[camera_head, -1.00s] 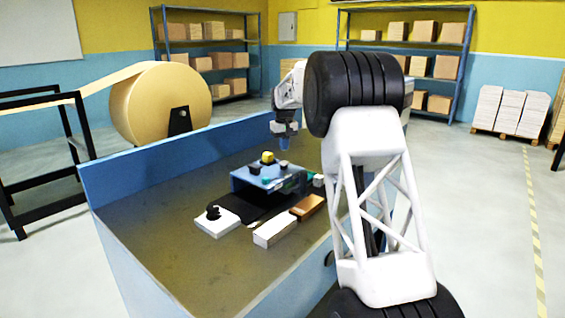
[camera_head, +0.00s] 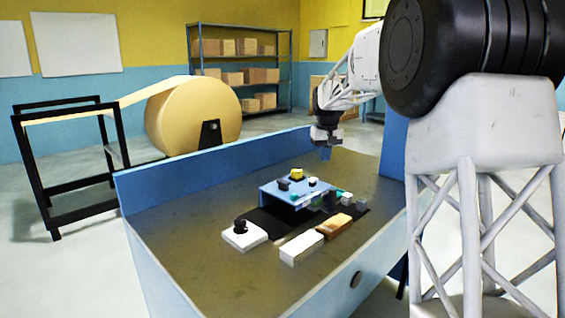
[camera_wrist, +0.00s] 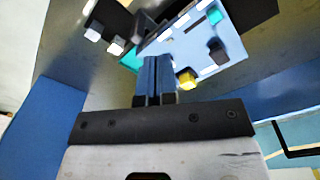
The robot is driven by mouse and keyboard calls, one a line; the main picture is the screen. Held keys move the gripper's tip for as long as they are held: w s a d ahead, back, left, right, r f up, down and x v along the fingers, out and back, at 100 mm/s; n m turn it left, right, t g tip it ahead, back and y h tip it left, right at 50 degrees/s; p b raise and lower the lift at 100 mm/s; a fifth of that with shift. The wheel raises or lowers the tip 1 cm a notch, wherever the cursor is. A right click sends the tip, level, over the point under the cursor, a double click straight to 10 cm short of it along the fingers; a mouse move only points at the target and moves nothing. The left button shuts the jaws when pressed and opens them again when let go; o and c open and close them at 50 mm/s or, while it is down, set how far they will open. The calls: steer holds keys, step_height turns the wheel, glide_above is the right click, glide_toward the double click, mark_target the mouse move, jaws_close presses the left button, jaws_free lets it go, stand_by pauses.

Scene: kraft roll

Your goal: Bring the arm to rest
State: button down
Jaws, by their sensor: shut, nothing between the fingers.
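My gripper (camera_head: 326,154) hangs above the back part of the worktable (camera_head: 180,220), behind and to the right of a small blue stand (camera_head: 270,189). In the wrist view its two blue fingers (camera_wrist: 156,75) are together with nothing between them. The stand carries a yellow piece (camera_head: 297,174) and several small dark and teal pieces. The yellow piece (camera_wrist: 187,79) also shows in the wrist view, just right of the fingertips. The gripper appears apart from the stand and the table. My white arm with black joints fills the right of the head view.
A white block with a black knob (camera_head: 243,235), a white box (camera_head: 301,247) and a brown block (camera_head: 332,234) lie in front of the stand on the table. A blue wall (camera_head: 220,163) edges the table's back. A large kraft roll (camera_head: 195,118) stands behind it.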

steer(key=s+d+r+m+t, duration=0.1)
steer(key=s+r, duration=0.1)
steer(key=s, duration=1.3)
steer(key=s+d+r, duration=0.1)
steer(key=s+d, duration=0.1)
steer(key=s, duration=1.4)
steer(key=s+f, duration=0.3)
steer(key=s, duration=0.6)
steer(key=s+f+m, duration=0.1)
steer(key=s+f, duration=0.3)
steer(key=s, duration=0.6)
steer(key=s+d+f+t, duration=0.1)
steer(key=s+f, duration=0.3)
steer(key=s, duration=0.6)
steer(key=shift+f, duration=0.25)
